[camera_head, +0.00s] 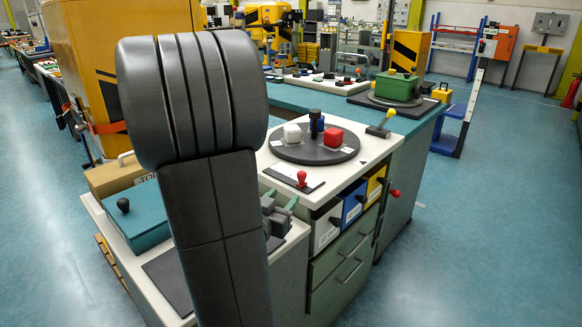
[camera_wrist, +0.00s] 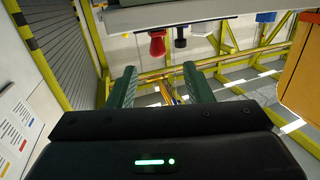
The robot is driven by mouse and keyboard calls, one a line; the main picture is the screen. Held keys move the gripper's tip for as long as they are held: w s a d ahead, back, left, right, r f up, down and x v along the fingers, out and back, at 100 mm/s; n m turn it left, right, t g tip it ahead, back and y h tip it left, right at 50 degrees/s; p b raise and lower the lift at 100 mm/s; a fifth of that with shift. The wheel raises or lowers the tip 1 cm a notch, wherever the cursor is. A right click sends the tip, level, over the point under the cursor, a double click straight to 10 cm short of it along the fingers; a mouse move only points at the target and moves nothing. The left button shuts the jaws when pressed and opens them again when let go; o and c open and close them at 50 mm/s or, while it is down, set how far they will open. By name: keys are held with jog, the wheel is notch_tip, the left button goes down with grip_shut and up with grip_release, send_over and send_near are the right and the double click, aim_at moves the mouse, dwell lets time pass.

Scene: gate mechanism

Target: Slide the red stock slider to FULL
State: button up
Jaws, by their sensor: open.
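The red stock slider (camera_head: 301,178) is a small red knob standing on a dark plate with a white label strip, near the front left of the white worktop (camera_head: 262,158). In the head view my gripper (camera_head: 280,203) is to the lower left of the slider and apart from it, partly hidden by my arm. In the wrist view a red knob (camera_wrist: 157,43), likely the slider, points downward beyond my open fingers, which are empty. The slider's label is too small to read, so I cannot tell which end is FULL.
Behind the slider, a dark round turntable (camera_head: 285,152) carries a white block (camera_head: 292,134), a red block (camera_head: 333,134) and a dark blue post (camera_head: 316,122). A yellow-handled lever (camera_head: 379,129) stands to its right. Drawers line the front. A teal box (camera_head: 136,212) stands left of my arm.

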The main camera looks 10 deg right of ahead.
aim_at(302, 179)
jog(key=shift+h, duration=0.4)
jog(key=x, duration=1.3)
jog(key=shift+w+d+r, duration=0.2)
jog(key=shift+w+r, duration=0.1)
